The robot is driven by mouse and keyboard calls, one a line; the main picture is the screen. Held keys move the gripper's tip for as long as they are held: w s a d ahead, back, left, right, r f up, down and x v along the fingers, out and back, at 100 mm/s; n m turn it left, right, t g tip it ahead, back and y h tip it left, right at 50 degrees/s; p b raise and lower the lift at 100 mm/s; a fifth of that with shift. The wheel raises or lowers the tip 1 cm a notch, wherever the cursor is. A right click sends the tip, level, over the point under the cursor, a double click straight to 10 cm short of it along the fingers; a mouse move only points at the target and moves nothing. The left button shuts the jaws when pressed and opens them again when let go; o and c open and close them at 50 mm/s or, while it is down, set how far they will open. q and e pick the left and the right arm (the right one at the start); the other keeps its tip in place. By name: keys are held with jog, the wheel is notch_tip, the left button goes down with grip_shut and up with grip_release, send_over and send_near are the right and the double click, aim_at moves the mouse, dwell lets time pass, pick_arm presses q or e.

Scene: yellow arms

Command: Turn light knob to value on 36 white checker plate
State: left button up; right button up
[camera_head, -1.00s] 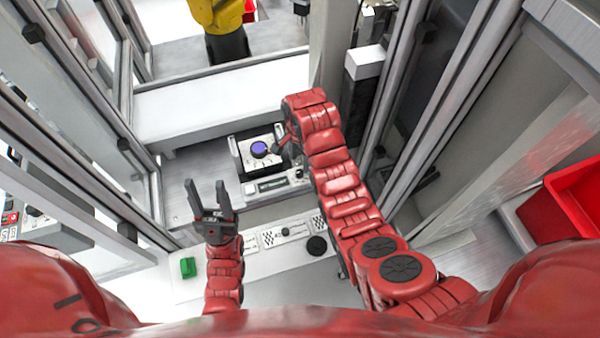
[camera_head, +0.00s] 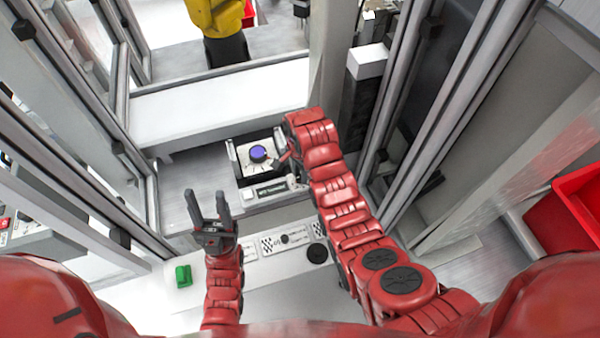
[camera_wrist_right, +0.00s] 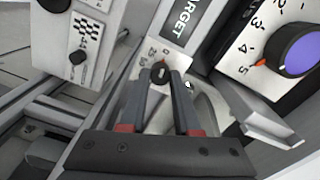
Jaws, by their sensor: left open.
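My right gripper (camera_wrist_right: 161,82) has its fingertips on either side of a small black knob (camera_wrist_right: 160,71) with a red pointer, on a white panel with a number scale. I cannot tell whether the fingers touch it. In the head view its fingers are small and mostly hidden beside the panel. A white plate with a checker pattern (camera_wrist_right: 86,44) and small knob shows in the wrist view; similar checker plates (camera_head: 270,246) lie in front in the head view. My left gripper (camera_head: 208,210) is open and empty over the grey surface.
A purple-topped dial (camera_head: 258,153) with a numbered face stands beside the right gripper, and its purple top (camera_wrist_right: 304,50) shows in the wrist view. A "TARGET" label (camera_wrist_right: 186,18) is close by. A black round knob (camera_head: 317,253) and green block (camera_head: 183,276) lie in front.

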grip_shut()
